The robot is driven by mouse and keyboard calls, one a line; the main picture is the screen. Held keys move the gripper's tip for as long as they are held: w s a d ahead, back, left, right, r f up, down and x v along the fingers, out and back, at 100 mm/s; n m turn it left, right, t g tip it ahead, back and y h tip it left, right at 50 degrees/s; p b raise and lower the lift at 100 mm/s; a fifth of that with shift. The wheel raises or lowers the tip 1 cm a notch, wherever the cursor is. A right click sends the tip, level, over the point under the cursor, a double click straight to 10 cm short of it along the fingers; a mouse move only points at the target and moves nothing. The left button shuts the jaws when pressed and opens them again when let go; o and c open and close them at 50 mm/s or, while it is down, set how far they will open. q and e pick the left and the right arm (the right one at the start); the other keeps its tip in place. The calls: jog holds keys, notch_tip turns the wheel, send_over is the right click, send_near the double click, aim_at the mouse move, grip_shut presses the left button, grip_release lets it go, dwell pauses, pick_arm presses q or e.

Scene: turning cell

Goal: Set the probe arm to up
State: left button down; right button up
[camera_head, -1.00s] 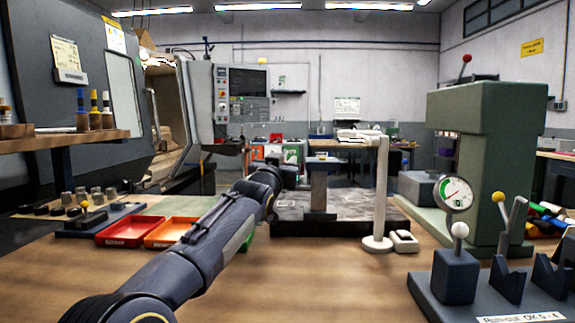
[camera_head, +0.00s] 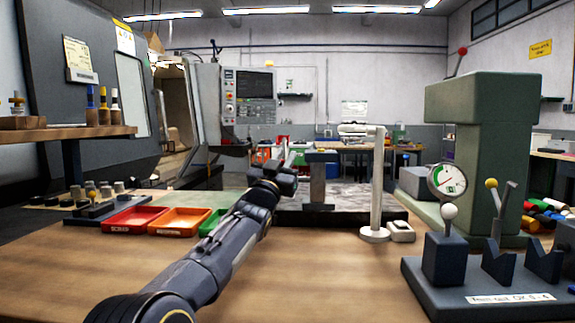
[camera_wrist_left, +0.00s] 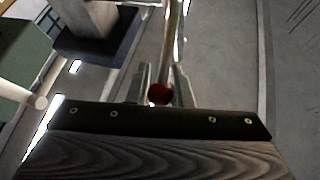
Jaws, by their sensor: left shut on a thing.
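My left gripper (camera_head: 284,162) reaches over the table from the lower left, just left of the grey post on the dark plate. In the left wrist view, its two grey fingers (camera_wrist_left: 160,90) are shut on a thin metal rod (camera_wrist_left: 172,45) with a dark red ball end (camera_wrist_left: 159,94). This rod appears to be the probe arm. Its far end leaves the top of the wrist view, so its mount is hidden. In the head view the rod is too small to make out clearly beside the gripper. My right gripper is out of view.
A grey post (camera_head: 318,180) stands close right of the gripper. A white stand (camera_head: 377,190) and a green press (camera_head: 480,150) are further right. Red (camera_head: 133,220) and orange (camera_head: 180,221) trays lie left of my arm. A lever block (camera_head: 450,265) sits front right.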

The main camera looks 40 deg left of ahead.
pick_arm(q)
jog(key=shift+s+d+f+t+b, duration=0.1)
jog(key=shift+f+t+b, duration=0.05)
jog(key=shift+t+b, duration=0.15)
dwell(0.4)
jog(key=c, duration=1.3)
grip_release()
jog(key=shift+s, duration=0.1)
